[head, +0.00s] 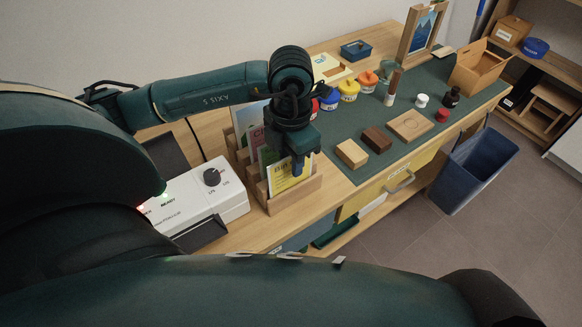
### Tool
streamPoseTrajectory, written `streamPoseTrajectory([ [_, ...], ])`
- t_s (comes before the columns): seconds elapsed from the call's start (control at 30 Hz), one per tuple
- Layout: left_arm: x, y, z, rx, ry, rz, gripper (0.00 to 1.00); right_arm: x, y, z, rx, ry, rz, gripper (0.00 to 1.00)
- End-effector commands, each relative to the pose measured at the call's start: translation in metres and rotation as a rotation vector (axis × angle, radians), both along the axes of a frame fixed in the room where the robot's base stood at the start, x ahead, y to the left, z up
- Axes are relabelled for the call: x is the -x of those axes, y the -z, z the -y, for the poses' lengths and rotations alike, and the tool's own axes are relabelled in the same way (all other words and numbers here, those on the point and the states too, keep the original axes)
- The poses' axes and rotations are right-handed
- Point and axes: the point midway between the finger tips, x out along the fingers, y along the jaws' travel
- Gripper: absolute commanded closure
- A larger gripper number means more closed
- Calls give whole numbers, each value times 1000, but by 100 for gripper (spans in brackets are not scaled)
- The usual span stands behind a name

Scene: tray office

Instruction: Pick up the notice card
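A wooden stepped rack (298,194) stands at the near part of the desk and holds several upright cards in its slots. The front card is yellow (285,182); a pink card and a pale card (246,116) stand behind it. I cannot read which one is the notice card. My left gripper (298,170) points down at the top of the yellow card and covers part of it. Whether its fingers are around the card, touching it, or apart is hidden by the angle. My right gripper is not in view.
A white laminator-like device (200,196) with a black knob stands left of the rack. Right of it, a dark green mat (400,140) carries wooden blocks (352,153), paint pots (348,90) and a wooden box (478,66).

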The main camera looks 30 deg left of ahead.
Motion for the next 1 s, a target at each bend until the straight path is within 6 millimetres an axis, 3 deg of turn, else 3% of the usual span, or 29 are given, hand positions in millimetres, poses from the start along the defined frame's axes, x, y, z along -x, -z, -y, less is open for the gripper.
streamPoseTrajectory([
  [0.1,0,0,0,0,0,0,71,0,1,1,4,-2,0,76],
  [0.47,0,0,0,1,0,0,100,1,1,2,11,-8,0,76],
  [1.0,0,-1,0,1,0,0,100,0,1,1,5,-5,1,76],
])
